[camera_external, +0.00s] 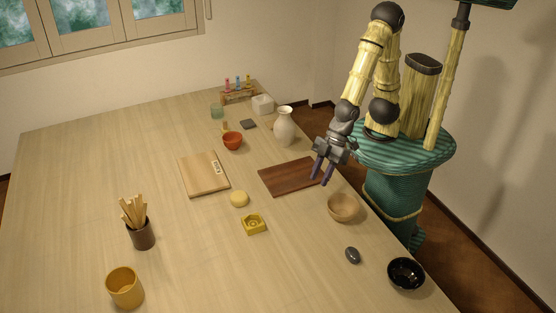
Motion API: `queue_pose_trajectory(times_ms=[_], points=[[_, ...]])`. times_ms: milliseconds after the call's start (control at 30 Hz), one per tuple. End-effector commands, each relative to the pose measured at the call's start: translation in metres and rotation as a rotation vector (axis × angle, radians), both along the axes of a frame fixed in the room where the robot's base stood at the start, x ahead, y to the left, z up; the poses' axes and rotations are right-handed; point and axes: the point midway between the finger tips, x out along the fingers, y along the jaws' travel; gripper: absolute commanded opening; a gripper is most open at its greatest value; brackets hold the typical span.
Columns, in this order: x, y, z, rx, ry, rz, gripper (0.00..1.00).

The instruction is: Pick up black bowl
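The black bowl (406,274) sits upright on the table near its right edge, at the lower right of the view. It is glossy and dark inside, with small light glints. My gripper (321,172) points down above the dark brown board, up and to the left of the black bowl and well apart from it.
A wooden bowl (343,207) and a dark stone (352,255) lie between my gripper and the black bowl. The brown board (289,177) and a white vase (284,127) are near my arm. A yellow square dish (254,224) is further left. The front middle of the table (230,280) is clear.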

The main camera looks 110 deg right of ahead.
Motion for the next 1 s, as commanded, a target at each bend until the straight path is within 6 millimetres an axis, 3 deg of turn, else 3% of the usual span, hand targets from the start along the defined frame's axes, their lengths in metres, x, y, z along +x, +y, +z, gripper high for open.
queue_pose_trajectory(times_ms=[33,233,467,700,867,1000], points=[[0.001,0.025,-0.002,0.01,-0.03,0.032,0.31],[0.0,0.109,-0.001,0.044,-0.16,0.106,0.31],[-0.029,0.196,-0.003,0.06,-0.299,0.169,0.31],[-0.086,0.271,-0.009,0.047,-0.435,0.214,0.31],[-0.139,0.306,-0.016,0.02,-0.521,0.238,0.31],[-0.191,0.327,-0.022,-0.014,-0.595,0.254,0.31]])
